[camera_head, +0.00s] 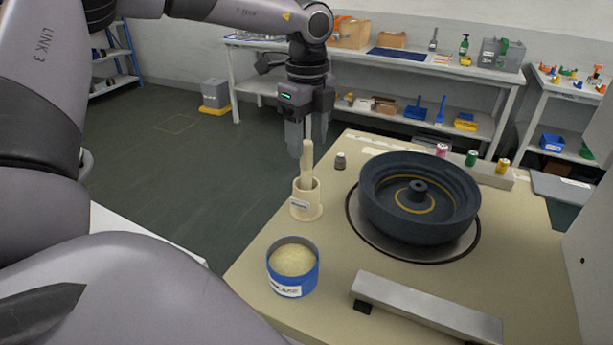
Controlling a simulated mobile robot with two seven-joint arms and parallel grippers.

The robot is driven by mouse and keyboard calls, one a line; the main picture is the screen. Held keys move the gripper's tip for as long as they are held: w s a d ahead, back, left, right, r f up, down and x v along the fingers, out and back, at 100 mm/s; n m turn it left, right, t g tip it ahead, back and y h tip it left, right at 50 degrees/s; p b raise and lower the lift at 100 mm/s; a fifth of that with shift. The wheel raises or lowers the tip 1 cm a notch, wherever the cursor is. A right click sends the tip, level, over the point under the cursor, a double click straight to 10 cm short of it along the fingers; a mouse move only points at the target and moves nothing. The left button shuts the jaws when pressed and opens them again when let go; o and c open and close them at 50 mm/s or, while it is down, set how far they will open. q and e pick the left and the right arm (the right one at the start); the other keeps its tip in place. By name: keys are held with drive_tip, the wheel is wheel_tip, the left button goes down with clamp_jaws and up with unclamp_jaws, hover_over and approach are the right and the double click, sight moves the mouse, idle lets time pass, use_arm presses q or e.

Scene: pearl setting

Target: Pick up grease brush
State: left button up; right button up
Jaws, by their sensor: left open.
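The grease brush (307,158) stands upright in a cream holder (306,202) on the beige table, with its pale wooden handle sticking up. My left gripper (308,142) points down from above at the handle's top, its fingers apart. The handle's top shows near the fingertips; I cannot tell whether it is between them or in front of them. The brush's lower end is hidden in the holder. A blue tub of yellowish grease (293,262) stands in front of the holder. My right gripper is not in view.
A dark round wheel-like part (419,195) sits on a turntable at the right. A small jar (340,161) stands behind the holder. A metal bar (425,306) lies at the front. Shelves and benches stand farther behind.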

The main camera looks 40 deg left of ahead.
sight(306, 169)
use_arm(q)
drive_tip(key=shift+f+p, duration=0.4)
drive_tip(key=shift+f, duration=1.8)
clamp_jaws()
drive_tip(key=shift+r, duration=0.2)
